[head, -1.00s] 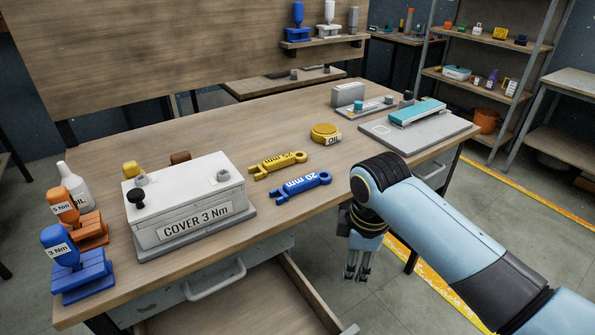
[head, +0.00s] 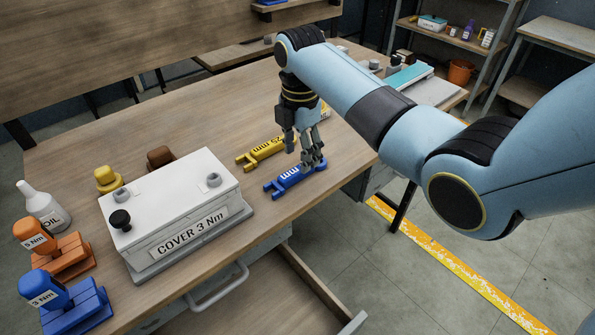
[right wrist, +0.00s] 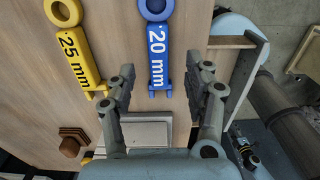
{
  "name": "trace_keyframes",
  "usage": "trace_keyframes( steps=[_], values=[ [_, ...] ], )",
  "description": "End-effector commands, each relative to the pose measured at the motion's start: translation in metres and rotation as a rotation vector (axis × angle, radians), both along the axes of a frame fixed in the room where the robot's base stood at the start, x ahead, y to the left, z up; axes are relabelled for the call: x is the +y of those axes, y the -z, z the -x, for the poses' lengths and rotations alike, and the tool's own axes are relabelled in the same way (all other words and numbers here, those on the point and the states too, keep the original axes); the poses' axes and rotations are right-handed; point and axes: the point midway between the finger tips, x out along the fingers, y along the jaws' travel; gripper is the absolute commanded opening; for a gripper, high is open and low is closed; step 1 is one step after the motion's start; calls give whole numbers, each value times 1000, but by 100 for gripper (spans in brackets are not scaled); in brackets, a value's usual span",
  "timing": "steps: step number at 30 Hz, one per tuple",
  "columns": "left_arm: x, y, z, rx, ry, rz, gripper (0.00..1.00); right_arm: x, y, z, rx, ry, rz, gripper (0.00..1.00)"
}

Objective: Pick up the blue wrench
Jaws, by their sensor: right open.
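The blue wrench (head: 287,181) lies flat on the workbench near its front edge, with its far end partly hidden by my right gripper (head: 303,158). In the right wrist view the blue wrench (right wrist: 158,55) reads "20 mm", and its open-jaw end points toward the space between my right gripper's (right wrist: 167,72) spread fingers. The gripper is open, empty and above the wrench; I cannot tell its exact height. A yellow wrench (head: 258,154) lies behind the blue one; in the right wrist view the yellow wrench (right wrist: 74,60) reads "25 mm". My left gripper is not in view.
A white box marked "COVER 3 Nm" (head: 185,232) stands left of the wrenches. Blue (head: 70,308) and orange (head: 60,252) tools and an oil bottle (head: 45,207) are at the far left. An open drawer (head: 262,300) juts out in front.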

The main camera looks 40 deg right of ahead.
Motion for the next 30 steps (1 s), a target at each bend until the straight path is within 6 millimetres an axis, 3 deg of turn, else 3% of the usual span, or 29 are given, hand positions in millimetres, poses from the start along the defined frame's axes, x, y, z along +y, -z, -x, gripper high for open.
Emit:
trace_keyframes(
  steps=[9,17,30],
  values=[
    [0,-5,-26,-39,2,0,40,1,45,-2,3,0,0,52],
    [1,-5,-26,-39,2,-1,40,2,49,-2,0,0,1,52],
    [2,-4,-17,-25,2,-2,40,1,48,-2,0,1,0,0]
  ],
)
